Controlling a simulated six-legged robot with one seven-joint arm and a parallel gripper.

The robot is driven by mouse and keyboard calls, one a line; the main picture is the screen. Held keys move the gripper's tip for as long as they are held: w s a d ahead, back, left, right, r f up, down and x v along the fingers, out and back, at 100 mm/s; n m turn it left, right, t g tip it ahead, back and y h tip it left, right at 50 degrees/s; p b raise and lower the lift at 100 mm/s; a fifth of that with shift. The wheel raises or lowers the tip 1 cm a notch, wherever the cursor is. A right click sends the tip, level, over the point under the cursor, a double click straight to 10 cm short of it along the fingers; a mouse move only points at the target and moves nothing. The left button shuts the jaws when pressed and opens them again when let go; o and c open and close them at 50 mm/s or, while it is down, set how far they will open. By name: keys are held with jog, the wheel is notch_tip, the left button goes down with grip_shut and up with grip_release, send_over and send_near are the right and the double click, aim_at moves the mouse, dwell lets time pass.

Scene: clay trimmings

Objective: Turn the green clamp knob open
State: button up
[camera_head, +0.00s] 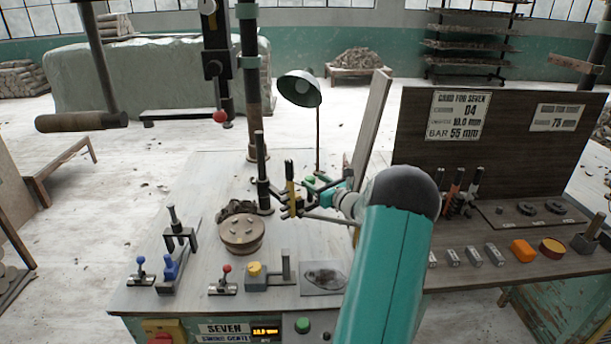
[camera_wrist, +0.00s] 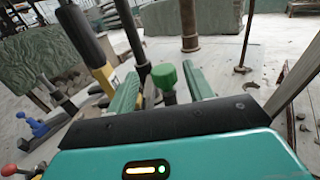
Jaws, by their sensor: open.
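The green clamp knob (camera_wrist: 164,76) shows in the wrist view as a rounded green cap on a short dark stem. My gripper (camera_wrist: 161,71) is open, with one green finger to the left of the knob and one to the right. Gaps show between the knob and both fingers in this view; its depth relative to the fingertips is hard to tell. In the head view my gripper (camera_head: 311,187) is over the back right of the workbench, beside a dark upright post. There the knob cannot be told apart from my green fingers.
Dark and yellow upright handles (camera_head: 290,185) stand close left of my gripper. A lamp (camera_head: 300,88) stands behind. A dark panel (camera_head: 490,130) rises at right.

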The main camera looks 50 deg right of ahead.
jog(key=x, duration=0.5)
jog(key=shift+w+d+f, duration=0.15)
jog(key=shift+d+f, duration=0.05)
jog(key=shift+w, duration=0.1)
jog(key=c, duration=1)
